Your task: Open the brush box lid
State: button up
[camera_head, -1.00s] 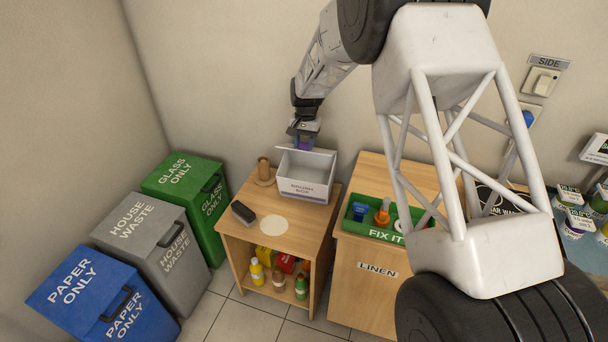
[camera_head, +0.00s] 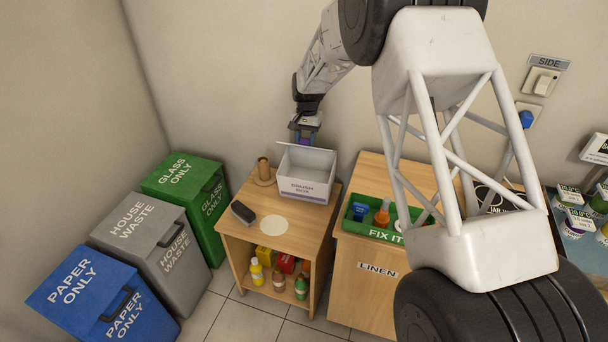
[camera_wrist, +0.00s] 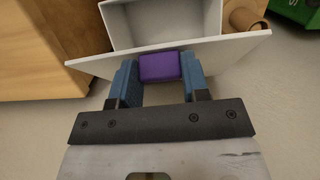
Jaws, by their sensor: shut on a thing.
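The brush box (camera_head: 306,189) is a pale grey box with a label on its front, standing at the back right of the small wooden cabinet. Its lid (camera_head: 325,149) is raised at the back, seen nearly edge-on, and the inside of the box shows. In the wrist view the lid (camera_wrist: 230,52) is a white panel beside the open box (camera_wrist: 174,20). My gripper (camera_wrist: 160,78) is shut on the purple handle (camera_wrist: 160,67) of the lid, one blue finger on each side. In the head view my gripper (camera_head: 304,136) is behind the box, its fingertips partly hidden by the lid.
A dark brush (camera_head: 243,212), a pale round disc (camera_head: 274,225) and a brown cylinder on a round base (camera_head: 264,172) are on the cabinet top (camera_head: 302,226). A green tray (camera_head: 385,235) is to the right. Lidded bins (camera_head: 155,245) stand to the left. The wall is close behind.

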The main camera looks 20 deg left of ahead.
jog(key=shift+w+r, duration=0.2)
jog(key=shift+w, duration=0.5)
jog(key=o, duration=0.5)
jog(key=shift+o, duration=0.2)
jog(key=shift+r, duration=0.1)
notch_tip(320, 180, up, 8)
dwell(1.0)
dwell(0.5)
